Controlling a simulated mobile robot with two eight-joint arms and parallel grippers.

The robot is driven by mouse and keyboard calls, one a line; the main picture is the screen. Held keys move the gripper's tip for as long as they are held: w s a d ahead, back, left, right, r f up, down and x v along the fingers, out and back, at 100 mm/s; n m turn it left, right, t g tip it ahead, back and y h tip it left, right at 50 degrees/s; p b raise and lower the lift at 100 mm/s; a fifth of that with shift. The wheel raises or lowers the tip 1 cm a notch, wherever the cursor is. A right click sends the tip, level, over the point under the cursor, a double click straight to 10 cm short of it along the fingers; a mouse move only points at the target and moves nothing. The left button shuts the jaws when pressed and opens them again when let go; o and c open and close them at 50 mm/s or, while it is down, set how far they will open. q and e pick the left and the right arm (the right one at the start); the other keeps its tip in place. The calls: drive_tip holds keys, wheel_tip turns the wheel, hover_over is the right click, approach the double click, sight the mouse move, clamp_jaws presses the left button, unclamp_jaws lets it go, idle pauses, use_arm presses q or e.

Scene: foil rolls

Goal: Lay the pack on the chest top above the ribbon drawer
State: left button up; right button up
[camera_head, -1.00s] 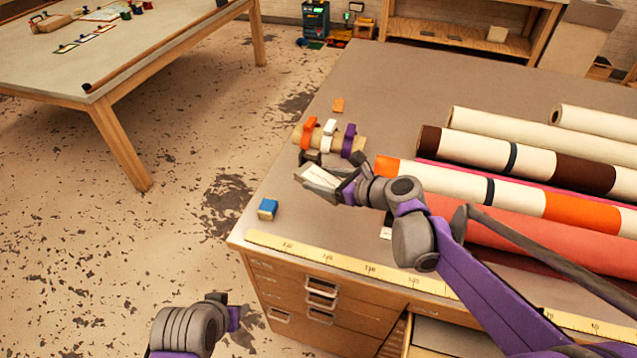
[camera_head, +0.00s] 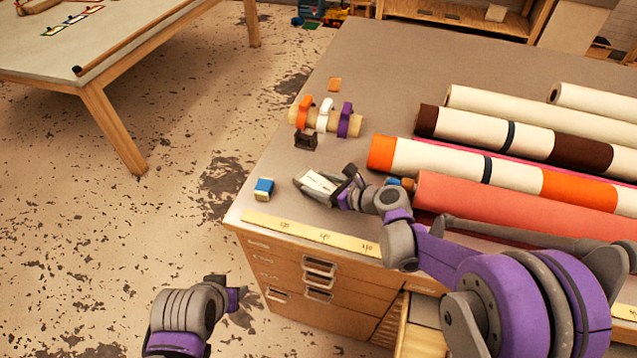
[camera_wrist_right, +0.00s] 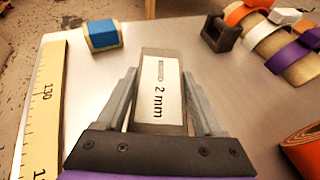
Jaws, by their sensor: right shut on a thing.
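My right gripper (camera_head: 318,188) is shut on a pack (camera_wrist_right: 162,92) with a white label reading "2 mm". It holds the pack over the grey chest top (camera_head: 385,60), near the front left corner. The pack also shows in the head view (camera_head: 320,182); I cannot tell whether it touches the top. Below are closed wooden drawers with metal handles (camera_head: 319,266); their labels are too small to read. An open drawer (camera_head: 425,338) shows at the bottom, partly hidden by my arm. My left gripper (camera_head: 238,300) is low in front of the chest, its fingers unclear.
A blue block (camera_head: 264,187) lies left of the pack. A dark holder (camera_head: 306,140) and a roll with coloured bands (camera_head: 325,116) lie behind. Large rolls (camera_head: 520,205) fill the right side. A yellow ruler (camera_head: 310,232) runs along the front edge.

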sight(320, 184)
drive_tip(key=shift+f, duration=0.15)
drive_tip(key=o, duration=1.5)
drive_tip(key=shift+r, duration=0.3)
drive_tip(key=v, duration=0.4)
drive_tip(key=shift+s+d, duration=0.1)
drive_tip(key=shift+d, duration=0.25)
drive_tip(key=s+d+b, duration=0.1)
drive_tip(key=s+d, duration=0.3)
drive_tip(key=s+d+b, duration=0.1)
drive_tip(key=s+d, duration=0.3)
drive_tip(key=d, duration=0.1)
drive_tip(key=shift+d+r, duration=0.1)
